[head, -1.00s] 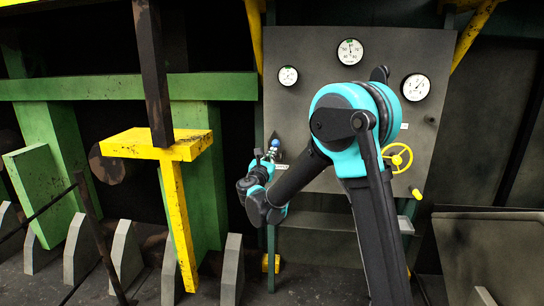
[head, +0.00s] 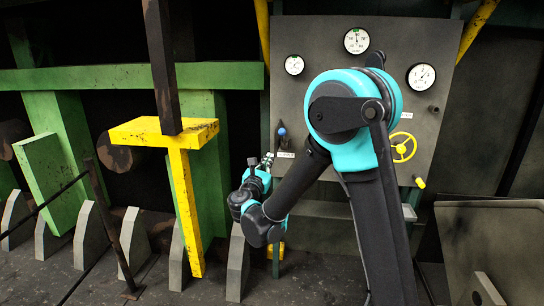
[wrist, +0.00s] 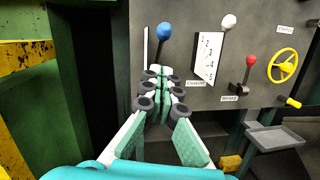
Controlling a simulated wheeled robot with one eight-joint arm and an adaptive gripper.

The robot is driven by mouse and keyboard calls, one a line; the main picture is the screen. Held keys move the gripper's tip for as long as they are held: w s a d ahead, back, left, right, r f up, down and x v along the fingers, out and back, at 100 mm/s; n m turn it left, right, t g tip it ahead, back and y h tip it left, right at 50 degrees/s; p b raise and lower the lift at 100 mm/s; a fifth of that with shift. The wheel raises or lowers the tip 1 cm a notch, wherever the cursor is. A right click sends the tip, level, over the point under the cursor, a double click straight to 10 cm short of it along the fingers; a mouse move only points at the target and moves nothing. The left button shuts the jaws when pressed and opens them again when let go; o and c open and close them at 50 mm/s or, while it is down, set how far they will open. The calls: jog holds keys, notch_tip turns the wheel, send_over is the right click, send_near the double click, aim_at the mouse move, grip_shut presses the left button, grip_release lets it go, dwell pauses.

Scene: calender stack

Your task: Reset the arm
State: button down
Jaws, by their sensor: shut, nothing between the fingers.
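My arm reaches across the front of a grey control panel (head: 322,90) in the head view, bent down to the left at its teal elbow. My gripper (head: 267,160) is small there, at the panel's lower left, just below the blue-knobbed lever (head: 281,132). In the wrist view the fingers of my gripper (wrist: 162,73) come together at the tips, shut and empty.
A white-knobbed lever (wrist: 229,21), a red-knobbed lever (wrist: 250,60) and a yellow handwheel (wrist: 283,65) are to the right on the panel. A grey tray (wrist: 276,139) juts out below. A yellow T-shaped post (head: 185,200) stands left of my arm in the head view.

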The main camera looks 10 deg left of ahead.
jog(key=s+d+f+m+g+h, duration=0.1)
jog(key=s+d+f+m+g, duration=0.3)
jog(key=d, duration=0.5)
jog(key=s+d+f+m+g+h, duration=0.1)
jog(key=d+f+m+g, duration=0.15)
jog(key=d+m, duration=0.5)
jog(key=s+d+f+m+g+h, duration=0.1)
jog(key=s+d+f+m+g, duration=0.25)
jog(key=d, duration=0.75)
jog(key=s+d+f+m+g+y, duration=0.25)
jog(key=s+d+f+m, duration=0.35)
jog(key=s+f+m, duration=0.3)
jog(key=s+a+f+m+g+y, duration=0.2)
jog(key=s+f+m+y, duration=0.1)
jog(key=s+m, duration=0.5)
jog(key=s+y, duration=0.1)
jog(key=s, duration=0.2)
jog(key=shift+s+a+g, duration=0.15)
jog(key=shift+s+g, duration=0.2)
jog(key=shift+f, duration=0.1)
